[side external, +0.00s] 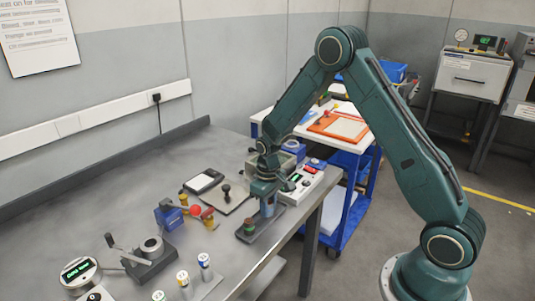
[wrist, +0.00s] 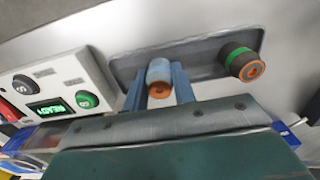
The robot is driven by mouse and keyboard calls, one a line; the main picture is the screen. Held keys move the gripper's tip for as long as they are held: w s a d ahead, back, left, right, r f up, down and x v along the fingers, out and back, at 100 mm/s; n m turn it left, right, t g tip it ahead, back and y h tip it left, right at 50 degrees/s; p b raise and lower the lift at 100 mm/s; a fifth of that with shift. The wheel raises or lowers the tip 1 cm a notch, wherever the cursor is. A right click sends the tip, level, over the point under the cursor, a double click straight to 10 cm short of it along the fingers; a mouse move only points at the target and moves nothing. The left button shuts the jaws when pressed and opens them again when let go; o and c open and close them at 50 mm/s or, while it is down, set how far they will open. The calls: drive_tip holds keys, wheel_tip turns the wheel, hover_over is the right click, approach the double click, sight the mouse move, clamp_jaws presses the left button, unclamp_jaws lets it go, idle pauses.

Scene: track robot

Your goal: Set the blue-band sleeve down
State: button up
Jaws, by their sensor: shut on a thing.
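The blue-band sleeve (wrist: 159,72) is between the two fingers of my gripper (wrist: 158,88), which is shut on it. In the side view the sleeve (side external: 267,208) points downward below my gripper (side external: 265,188), its upper part hidden by the fingers. It is over the far part of a dark grey tray (side external: 262,224); the wrist view also shows this tray (wrist: 200,47). I cannot tell whether the sleeve's lower end touches the tray. A green-band sleeve (wrist: 242,63) stands at the other end of the tray, apart from my gripper; it shows in the side view (side external: 248,227).
A white control box (wrist: 60,95) with a green READY display lies close beside my gripper. On the grey table (side external: 140,200) are a black stamp-like knob on a pad (side external: 226,192), a blue block with coloured parts (side external: 168,214), a dark lever fixture (side external: 150,258) and several white vials (side external: 204,262).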

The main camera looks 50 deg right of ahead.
drive_tip(key=shift+f, duration=0.15)
drive_tip(key=o, duration=1)
drive_tip(key=shift+o, duration=0.2)
wheel_tip(320, 180, up, 11)
drive_tip(key=shift+r, duration=0.7)
